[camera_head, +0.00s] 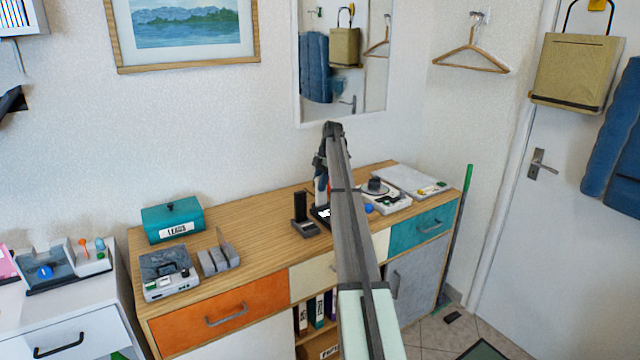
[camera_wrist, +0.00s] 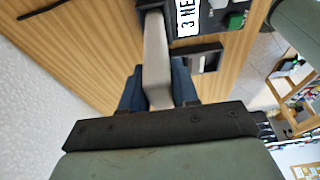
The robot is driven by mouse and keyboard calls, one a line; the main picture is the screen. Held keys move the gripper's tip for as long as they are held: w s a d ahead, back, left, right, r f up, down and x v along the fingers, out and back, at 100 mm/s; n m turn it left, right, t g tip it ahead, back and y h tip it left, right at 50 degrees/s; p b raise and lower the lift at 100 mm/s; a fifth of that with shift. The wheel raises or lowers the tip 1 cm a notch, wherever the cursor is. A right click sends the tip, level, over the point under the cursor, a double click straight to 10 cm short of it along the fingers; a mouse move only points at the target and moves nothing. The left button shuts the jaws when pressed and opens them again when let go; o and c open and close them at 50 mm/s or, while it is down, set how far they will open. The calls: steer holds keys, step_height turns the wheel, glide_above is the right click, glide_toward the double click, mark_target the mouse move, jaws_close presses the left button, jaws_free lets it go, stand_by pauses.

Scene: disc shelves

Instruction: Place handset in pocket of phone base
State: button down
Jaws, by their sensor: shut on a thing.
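My gripper (camera_head: 322,172) is shut on a long grey-beige handset (camera_wrist: 157,60). In the wrist view the handset points away from the dark blue fingers, its far end beside a black box with a white label. In the head view its pale body (camera_head: 321,197) hangs below my gripper, partly hidden by the arm. A dark upright stand with a grey foot (camera_head: 303,228), which looks like the phone base, stands on the sideboard just left of the handset. A dark piece with a grey face, probably the same stand (camera_wrist: 206,60), lies right of the handset in the wrist view. Its pocket is unclear.
The labelled black box (camera_wrist: 187,18) is close to the handset. Left on the wooden sideboard (camera_head: 262,250) are a teal box (camera_head: 172,219), a grey device (camera_head: 168,274) and grey blocks (camera_head: 218,260). A white device (camera_head: 385,200) stands right. Bare wood lies left of the stand.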

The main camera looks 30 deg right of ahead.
steer(key=c, duration=0.8)
jaws_free()
steer(key=shift+f, duration=0.1)
steer(key=shift+c, duration=0.2)
steer(key=v, duration=1.2)
